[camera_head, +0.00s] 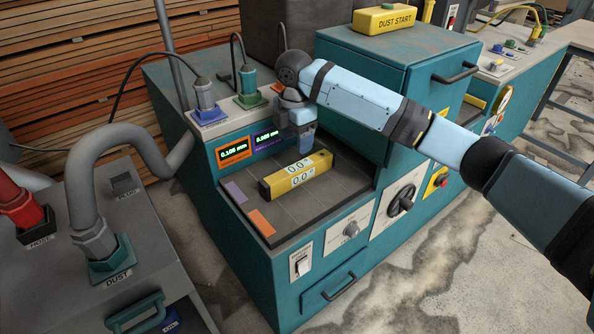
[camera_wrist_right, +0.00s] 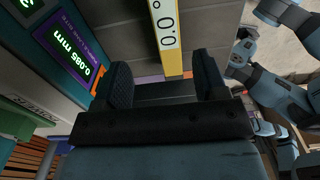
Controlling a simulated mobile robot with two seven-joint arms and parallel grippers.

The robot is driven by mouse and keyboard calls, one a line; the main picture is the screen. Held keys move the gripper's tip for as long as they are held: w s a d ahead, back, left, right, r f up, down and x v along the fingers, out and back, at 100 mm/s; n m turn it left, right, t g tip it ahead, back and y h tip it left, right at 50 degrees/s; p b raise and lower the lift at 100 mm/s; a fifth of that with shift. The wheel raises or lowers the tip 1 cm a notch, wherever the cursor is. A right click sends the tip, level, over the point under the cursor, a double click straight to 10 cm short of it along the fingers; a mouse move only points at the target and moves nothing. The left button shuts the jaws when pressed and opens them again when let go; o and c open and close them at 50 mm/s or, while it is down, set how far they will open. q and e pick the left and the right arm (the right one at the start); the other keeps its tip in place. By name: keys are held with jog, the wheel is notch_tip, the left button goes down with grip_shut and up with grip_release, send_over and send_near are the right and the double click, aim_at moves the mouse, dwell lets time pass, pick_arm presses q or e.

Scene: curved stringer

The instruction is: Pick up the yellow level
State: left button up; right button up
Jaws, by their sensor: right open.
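The yellow level (camera_head: 283,183) is a long bar with white faces reading 0.0. It lies on the dark work surface of the teal machine. My right gripper (camera_head: 304,143) is above and just behind the level in the head view. In the right wrist view, the gripper (camera_wrist_right: 162,72) is open. The level (camera_wrist_right: 182,58) runs down from the top edge to between the two dark fingers, with gaps on both sides; I see no contact. My left gripper does not show.
The teal machine's work surface (camera_head: 245,190) also has purple and orange patches. Two small displays (camera_head: 233,150) stand behind the surface, with connectors above. A teal cabinet (camera_head: 385,75) rises at the right, bearing a yellow DUST START box (camera_head: 386,19). A grey hose (camera_head: 143,150) is at left.

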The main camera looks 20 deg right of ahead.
aim_at(299, 166)
notch_tip(299, 166, down, 6)
jog(key=shift+b, duration=0.5)
jog(key=f, duration=0.1)
jog(key=f+b, duration=0.1)
jog(key=f, duration=0.1)
jog(key=d+f, duration=0.1)
jog(key=f, duration=0.1)
jog(key=shift+s+f+b, duration=0.1)
jog(key=shift+s+b, duration=0.2)
jog(key=c, duration=1.2)
